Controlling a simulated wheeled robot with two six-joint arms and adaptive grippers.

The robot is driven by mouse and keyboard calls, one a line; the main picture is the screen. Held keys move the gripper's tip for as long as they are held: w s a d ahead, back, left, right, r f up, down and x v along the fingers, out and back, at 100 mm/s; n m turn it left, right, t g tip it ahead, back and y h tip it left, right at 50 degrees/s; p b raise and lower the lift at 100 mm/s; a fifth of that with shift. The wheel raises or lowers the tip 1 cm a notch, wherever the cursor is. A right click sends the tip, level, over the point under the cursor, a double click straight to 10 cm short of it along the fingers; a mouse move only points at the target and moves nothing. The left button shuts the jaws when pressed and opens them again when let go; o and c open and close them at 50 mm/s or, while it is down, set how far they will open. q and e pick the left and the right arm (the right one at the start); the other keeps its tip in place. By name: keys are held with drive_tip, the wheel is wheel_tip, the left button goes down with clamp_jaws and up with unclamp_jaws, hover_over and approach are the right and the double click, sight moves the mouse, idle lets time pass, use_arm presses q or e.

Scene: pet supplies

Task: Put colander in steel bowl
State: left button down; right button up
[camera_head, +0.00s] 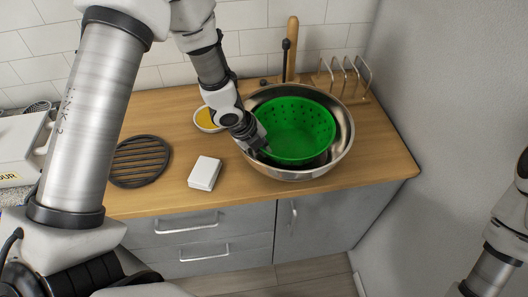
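The green colander (298,132), with rows of small holes, sits inside the wide steel bowl (340,158) on the wooden counter. It looks slightly tilted, and its base is hidden, so I cannot tell whether it rests on the bowl's bottom. My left gripper (262,147) reaches down over the bowl's left side. Its dark fingers are at the colander's left rim and appear closed on it. Part of my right arm shows at the right edge, but its gripper is not clearly visible.
A small bowl with yellow contents (206,119) stands left of the steel bowl. A white box (204,173) and a round black slatted trivet (139,161) lie further left. A wooden rack (343,82) and an upright wooden handle (292,47) are behind. The right counter end is clear.

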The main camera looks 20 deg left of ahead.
use_arm(q)
drive_tip(key=shift+s+r, duration=0.15)
drive_tip(key=shift+s, duration=0.3)
drive_tip(key=shift+f, duration=0.25)
drive_tip(key=c, duration=1.3)
unclamp_jaws()
use_arm(e)
drive_tip(key=shift+s, duration=0.25)
